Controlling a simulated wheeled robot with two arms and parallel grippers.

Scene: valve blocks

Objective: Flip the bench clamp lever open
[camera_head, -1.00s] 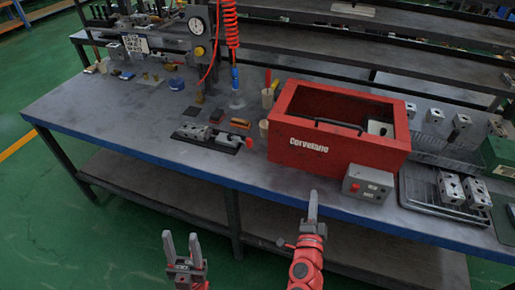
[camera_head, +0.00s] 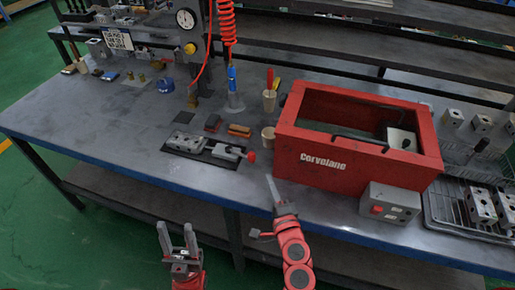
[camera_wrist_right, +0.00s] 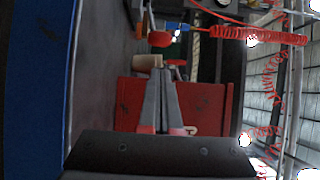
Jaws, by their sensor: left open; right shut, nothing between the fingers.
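The bench clamp (camera_head: 222,152) is a grey metal mechanism on a dark plate near the bench's front edge. Its lever ends in a red knob (camera_head: 251,157) pointing right. In the right wrist view the red knob (camera_wrist_right: 160,39) shows just beyond my fingertips. My right gripper (camera_head: 271,180) is shut and empty, just right of and nearer than the knob; a gap shows in the head view. Its fingers (camera_wrist_right: 162,72) are together in the wrist view. My left gripper (camera_head: 177,228) is open and empty, in front of the bench edge, away from the clamp.
A red open box (camera_head: 335,172) stands right of the clamp, close to my right gripper. A grey button box (camera_head: 390,203) is at its front. Cups (camera_head: 269,101) stand behind the knob. A red coiled hose (camera_head: 227,25) hangs above. The bench's left front is clear.

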